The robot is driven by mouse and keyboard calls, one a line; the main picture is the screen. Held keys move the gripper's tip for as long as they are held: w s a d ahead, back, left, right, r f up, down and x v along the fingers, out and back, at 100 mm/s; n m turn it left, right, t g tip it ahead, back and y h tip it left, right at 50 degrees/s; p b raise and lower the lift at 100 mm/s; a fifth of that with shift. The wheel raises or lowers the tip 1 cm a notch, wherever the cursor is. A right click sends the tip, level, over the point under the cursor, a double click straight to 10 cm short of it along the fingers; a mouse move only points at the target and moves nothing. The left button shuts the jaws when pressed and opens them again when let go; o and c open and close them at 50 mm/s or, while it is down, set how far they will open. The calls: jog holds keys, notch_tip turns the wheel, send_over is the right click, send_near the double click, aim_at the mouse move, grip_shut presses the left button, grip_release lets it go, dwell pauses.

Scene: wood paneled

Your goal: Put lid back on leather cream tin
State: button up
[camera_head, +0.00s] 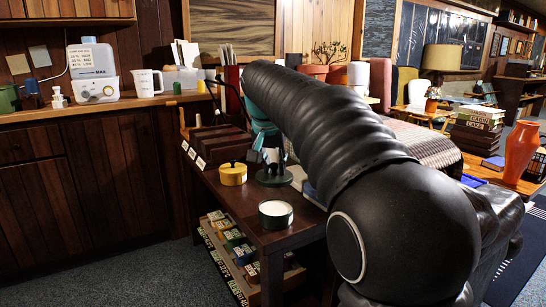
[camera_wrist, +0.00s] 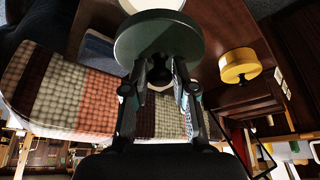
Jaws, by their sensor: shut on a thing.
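The open leather cream tin (camera_head: 275,220) stands on the dark wooden table near its front edge, with white cream showing at its top. My gripper (camera_head: 273,162) points down behind the tin and is shut on the dark green round lid (camera_head: 274,180). In the wrist view my gripper (camera_wrist: 160,84) holds the lid (camera_wrist: 133,42) near its middle. The white cream of the tin (camera_wrist: 152,4) shows past the lid at the top edge. The lid is apart from the tin in the head view. Whether it touches the table is unclear.
A yellow lidded pot (camera_head: 233,177) stands just left of the lid, and also shows in the wrist view (camera_wrist: 240,68). Dark wooden boxes (camera_head: 215,143) lie behind it. Small tins fill a low shelf (camera_head: 232,243). A knitted blanket (camera_wrist: 45,85) lies close by.

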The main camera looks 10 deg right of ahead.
aim_at(275, 179)
jog(key=shift+s+r, duration=0.25)
jog(key=shift+s, duration=0.65)
jog(key=shift+f, duration=0.2)
notch_tip(275, 179, down, 4)
jog(key=b, duration=0.4)
jog(key=shift+f, duration=0.15)
jog(key=shift+f+b, duration=0.6)
jog(key=shift+f, duration=0.35)
jog(key=shift+p, duration=0.35)
jog(key=shift+f, duration=0.15)
dwell(1.0)
jog(key=o, duration=1.5)
